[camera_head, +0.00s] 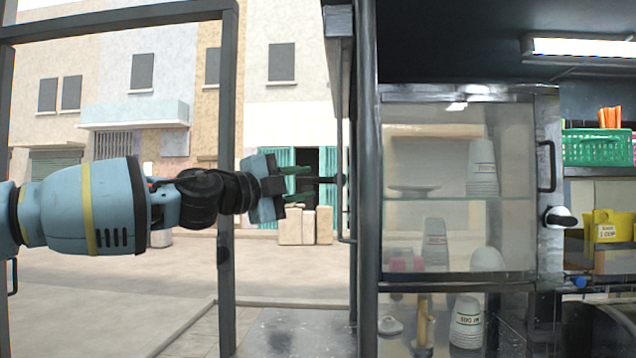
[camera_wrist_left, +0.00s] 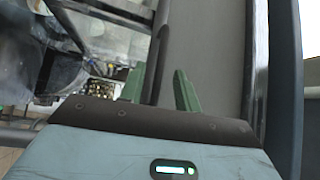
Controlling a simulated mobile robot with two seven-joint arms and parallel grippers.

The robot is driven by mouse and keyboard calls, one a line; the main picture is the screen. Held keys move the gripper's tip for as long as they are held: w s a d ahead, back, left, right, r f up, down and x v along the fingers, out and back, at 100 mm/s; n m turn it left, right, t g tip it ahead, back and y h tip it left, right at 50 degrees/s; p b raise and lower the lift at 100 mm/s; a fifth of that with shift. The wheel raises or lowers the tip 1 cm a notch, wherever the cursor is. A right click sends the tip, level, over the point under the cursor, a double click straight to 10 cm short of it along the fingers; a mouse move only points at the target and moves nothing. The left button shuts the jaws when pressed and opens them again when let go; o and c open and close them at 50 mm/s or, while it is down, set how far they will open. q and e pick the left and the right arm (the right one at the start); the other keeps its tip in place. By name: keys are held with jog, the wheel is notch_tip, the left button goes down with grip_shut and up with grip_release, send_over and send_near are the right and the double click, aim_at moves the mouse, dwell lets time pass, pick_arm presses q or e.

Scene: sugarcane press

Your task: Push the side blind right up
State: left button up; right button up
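The side blind appears to be the narrow panel (camera_head: 341,90) seen almost edge-on beside the dark post, in the middle of the head view. A thin dark bar runs along it, and a short piece juts left toward my gripper. In the left wrist view a broad grey panel (camera_wrist_left: 205,50) fills the upper middle, probably the same blind. My left gripper (camera_head: 298,184) reaches in from the left with its green fingers apart. In the left wrist view the gripper (camera_wrist_left: 160,88) has a dark bar between its fingers; contact is not clear. My right gripper is not in view.
A dark vertical post (camera_head: 368,200) stands just right of the panel. Beyond it is a glass cabinet (camera_head: 460,278) with stacked cups. Another frame post (camera_head: 227,280) stands behind my left arm. Outside are open paving and pale boxes (camera_head: 297,226).

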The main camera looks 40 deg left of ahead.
pick_arm(q)
jog(key=shift+x, duration=2.25)
grip_shut()
